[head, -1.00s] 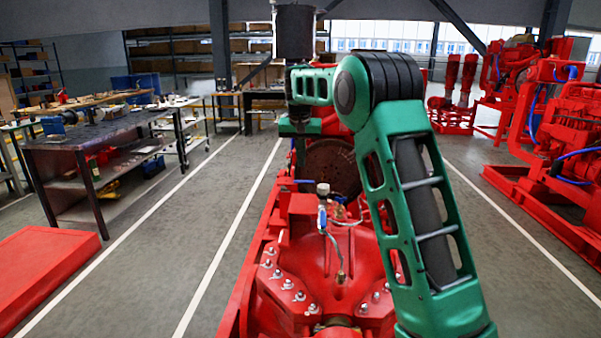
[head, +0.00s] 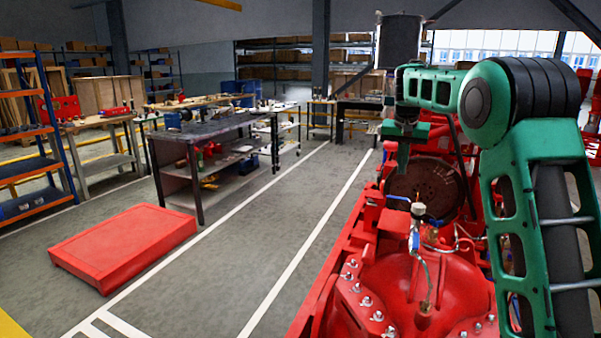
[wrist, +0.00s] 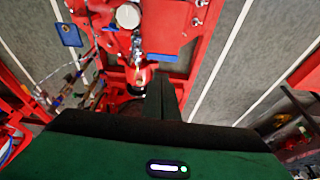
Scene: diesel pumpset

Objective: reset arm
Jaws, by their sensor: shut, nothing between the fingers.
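My green arm is in the right part of the head view, its elbow high and its forearm reaching left. My gripper (head: 403,165) points down at the forearm's end, small in the head view. In the wrist view its dark fingers (wrist: 163,98) are together, with nothing between them. The red pumpset (head: 430,270) lies below the gripper, and its red frame also shows in the wrist view (wrist: 190,45). The gripper appears above the machine; the exact gap cannot be told.
A valve with a blue handle (head: 414,240) and a gauge-like fitting stand up from the pumpset. A red platform (head: 125,245) lies on the floor at left. A dark workbench (head: 200,140) and shelving (head: 35,150) stand behind. The marked floor lane is clear.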

